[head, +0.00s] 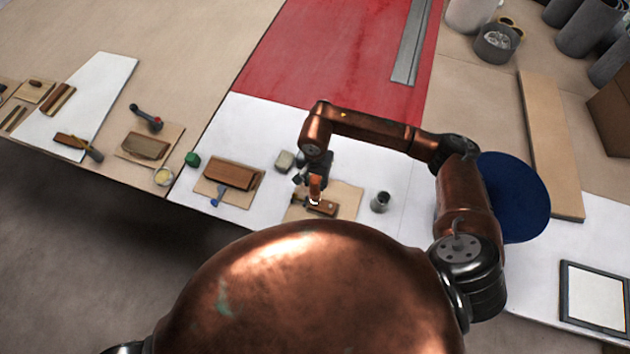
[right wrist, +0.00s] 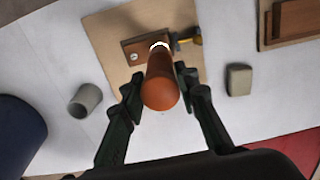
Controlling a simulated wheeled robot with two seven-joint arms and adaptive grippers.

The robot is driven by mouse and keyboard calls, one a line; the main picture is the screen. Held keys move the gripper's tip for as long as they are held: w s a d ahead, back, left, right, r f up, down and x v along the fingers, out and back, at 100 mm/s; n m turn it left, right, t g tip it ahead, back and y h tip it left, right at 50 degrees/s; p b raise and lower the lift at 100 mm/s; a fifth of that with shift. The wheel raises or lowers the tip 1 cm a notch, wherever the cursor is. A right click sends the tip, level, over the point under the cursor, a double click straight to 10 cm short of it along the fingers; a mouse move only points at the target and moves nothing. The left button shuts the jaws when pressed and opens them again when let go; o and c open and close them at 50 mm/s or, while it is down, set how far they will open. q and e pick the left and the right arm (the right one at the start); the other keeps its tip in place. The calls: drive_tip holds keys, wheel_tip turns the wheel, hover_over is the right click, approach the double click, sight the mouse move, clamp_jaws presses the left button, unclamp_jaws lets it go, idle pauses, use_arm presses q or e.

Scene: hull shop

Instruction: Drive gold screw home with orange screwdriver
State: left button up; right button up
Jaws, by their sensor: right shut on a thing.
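My right gripper (head: 314,180) is shut on the orange screwdriver (right wrist: 160,88), which also shows in the head view (head: 316,188). The screwdriver points down at a brown wooden block (right wrist: 131,48), which lies on a tan board (head: 348,196). A pale ring shows at the screwdriver's lower end, over the block. Its tip is hidden, so I cannot tell whether it touches a screw. A small pale screw head (right wrist: 134,57) shows on the block beside the screwdriver. I cannot make out the gold screw. My left gripper is not in view.
A grey cup (head: 380,201) stands right of the board. A grey-green block (head: 284,160) stands behind it. A yellow-and-dark tool (right wrist: 188,40) lies beside the brown block. Another board with a brown block (head: 232,174) lies to the left. White tabletop between them is clear.

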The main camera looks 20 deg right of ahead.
drive_tip(key=shift+f+b, duration=0.5)
drive_tip(key=shift+b, duration=1)
idle(3.4)
drive_tip(key=shift+r+p, duration=0.95)
drive_tip(key=shift+r, duration=2.6)
